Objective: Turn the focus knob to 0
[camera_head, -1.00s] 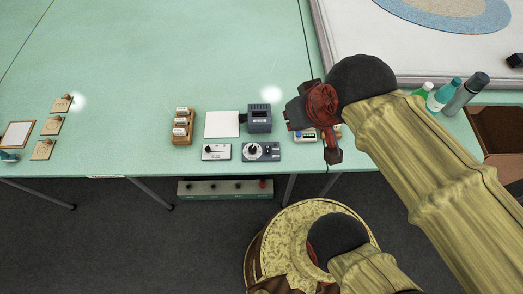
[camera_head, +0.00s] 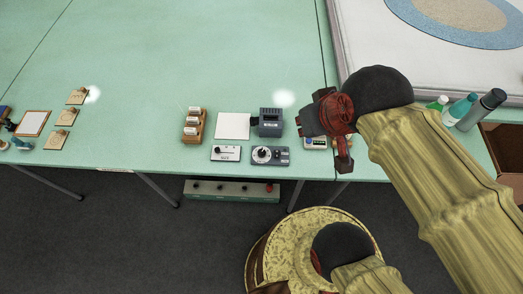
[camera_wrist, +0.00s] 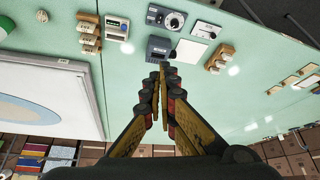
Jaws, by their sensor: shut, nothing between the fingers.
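A dark grey box with a round dial and a black knob (camera_head: 264,153) stands near the table's front edge. The same dial box (camera_wrist: 167,18) is at the top of the wrist view. Left of it in the head view is a small white box (camera_head: 225,153) with a black control. I cannot read the marks or tell which control is labelled focus. My gripper (camera_wrist: 166,68) is shut and empty, held above the table, its fingers overlapping the dark blue-grey device in the wrist view. In the head view my wrist is right of the dial box, apart from it.
The blue-grey device (camera_head: 270,122) stands behind the dial box, beside a white sheet (camera_head: 233,126). A wooden rack (camera_head: 193,126) is to the left. A small meter (camera_head: 315,142) is on the right, partly covered by my wrist. Bottles (camera_head: 461,108) stand far right. Open table lies behind.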

